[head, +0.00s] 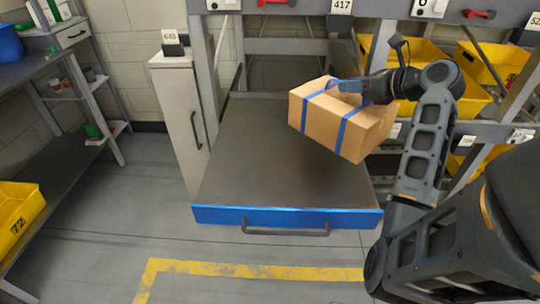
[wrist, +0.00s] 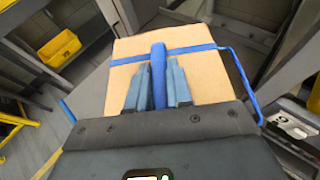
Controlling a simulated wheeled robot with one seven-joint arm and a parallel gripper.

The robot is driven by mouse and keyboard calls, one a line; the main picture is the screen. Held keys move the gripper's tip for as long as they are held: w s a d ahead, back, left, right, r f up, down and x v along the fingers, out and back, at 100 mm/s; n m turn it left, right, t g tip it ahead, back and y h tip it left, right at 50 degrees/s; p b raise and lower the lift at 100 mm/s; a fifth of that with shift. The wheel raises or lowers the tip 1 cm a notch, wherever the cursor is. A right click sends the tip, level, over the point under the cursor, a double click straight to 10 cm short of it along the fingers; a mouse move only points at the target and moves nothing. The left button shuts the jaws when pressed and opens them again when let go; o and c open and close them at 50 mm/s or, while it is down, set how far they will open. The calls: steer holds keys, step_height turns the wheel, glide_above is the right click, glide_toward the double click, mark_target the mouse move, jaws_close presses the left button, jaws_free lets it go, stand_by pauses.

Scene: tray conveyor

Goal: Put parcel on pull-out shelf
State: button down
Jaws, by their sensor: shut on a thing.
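The parcel (head: 340,118) is a brown cardboard box with blue straps and a raised blue handle. In the head view it is tilted and appears to hang above the right part of the pull-out shelf. The pull-out shelf (head: 265,165) is a dark flat board with a blue front edge and a grey handle; it is pulled out and bare. My gripper (head: 345,86) is shut on the parcel's blue handle. In the wrist view the fingers of my gripper (wrist: 158,90) pinch the handle above the parcel's top (wrist: 205,68). The parcel's underside is hidden.
A white cabinet (head: 177,115) stands just left of the shelf. Yellow bins (head: 480,65) fill the rack on the right. A workbench with another yellow bin (head: 18,212) is at the far left. The floor before the shelf is clear, with a yellow line (head: 235,270).

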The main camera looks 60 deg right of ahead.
steer(key=w+a+f+b, duration=0.1)
steer(key=w+a+f, duration=0.4)
steer(key=w+f, duration=0.5)
steer(key=shift+w+f, duration=0.4)
steer(key=shift+w, duration=0.1)
steer(key=c, duration=1)
jaws_free()
steer(key=shift+f, duration=0.15)
steer(key=shift+c, duration=0.2)
steer(key=v, duration=1.2)
